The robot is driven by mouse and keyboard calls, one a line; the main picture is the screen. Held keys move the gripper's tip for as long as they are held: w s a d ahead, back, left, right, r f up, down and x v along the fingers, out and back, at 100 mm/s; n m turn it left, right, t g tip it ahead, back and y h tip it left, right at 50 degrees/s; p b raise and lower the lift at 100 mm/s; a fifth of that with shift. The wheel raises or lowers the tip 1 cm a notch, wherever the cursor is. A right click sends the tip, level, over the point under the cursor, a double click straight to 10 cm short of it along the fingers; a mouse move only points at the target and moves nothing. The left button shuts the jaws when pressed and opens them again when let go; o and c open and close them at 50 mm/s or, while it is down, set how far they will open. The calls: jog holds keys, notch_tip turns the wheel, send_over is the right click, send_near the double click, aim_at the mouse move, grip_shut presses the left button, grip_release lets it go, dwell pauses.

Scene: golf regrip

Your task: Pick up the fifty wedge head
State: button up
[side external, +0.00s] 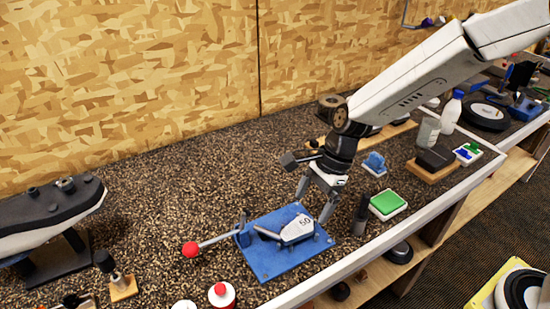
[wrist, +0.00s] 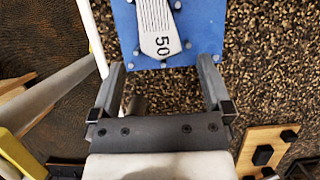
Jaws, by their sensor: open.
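The fifty wedge head (side external: 297,228) is a pale, flat club head marked "50". It lies on a blue plate (side external: 268,262) on the bench, and its "50" end also shows at the top of the wrist view (wrist: 158,35). The plate carries several small pegs and a lever with a red ball (side external: 191,249). My gripper (side external: 312,204) is open and empty, pointing down beside the right end of the head. In the wrist view, the gripper's two fingers (wrist: 163,62) stand wide apart, with the head ahead of their tips. I cannot tell its exact height above the plate.
A green pad in a white tray (side external: 388,204) and a dark upright cylinder (side external: 361,216) stand close to the right. A red-capped bottle (side external: 221,294) is at the front. A grey shoe-like form (side external: 45,215) is at left. The bench behind the plate is clear.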

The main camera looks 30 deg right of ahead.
aim_at(301, 225)
jog(key=shift+f, duration=0.1)
jog(key=shift+x, duration=2.5)
jog(key=c, duration=1.2)
